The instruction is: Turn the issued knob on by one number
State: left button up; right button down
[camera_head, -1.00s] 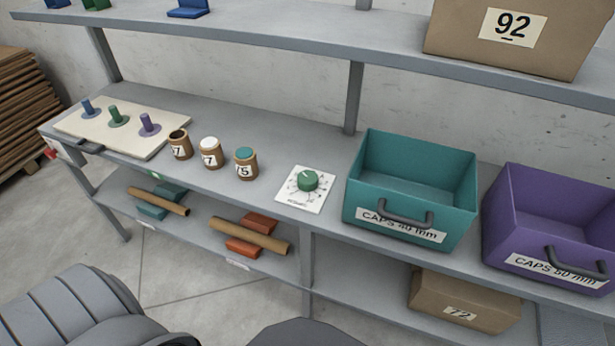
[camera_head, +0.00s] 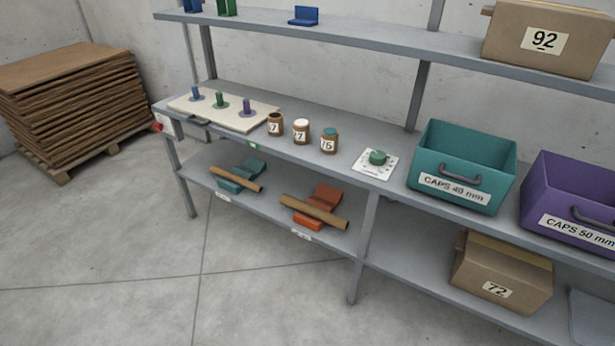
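A green round knob (camera_head: 377,157) sits on a white square dial plate (camera_head: 366,170) with markings around it. The plate lies on the middle shelf, left of the teal bin. The marks and the knob's pointer are too small to read. Neither of my grippers shows in the head view.
A teal bin (camera_head: 460,187) and a purple bin (camera_head: 566,233) stand right of the dial. Several small jars (camera_head: 301,131) and a board with coloured pegs (camera_head: 235,118) stand to its left. Cardboard tubes lie on the lower shelf (camera_head: 265,205). The floor (camera_head: 150,270) in front is clear.

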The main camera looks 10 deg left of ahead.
aim_at(377, 158)
jog(key=z, duration=1.25)
jog(key=i, duration=0.95)
jog(key=u, duration=0.5)
jog(key=i, duration=0.9)
jog(key=u, duration=0.8)
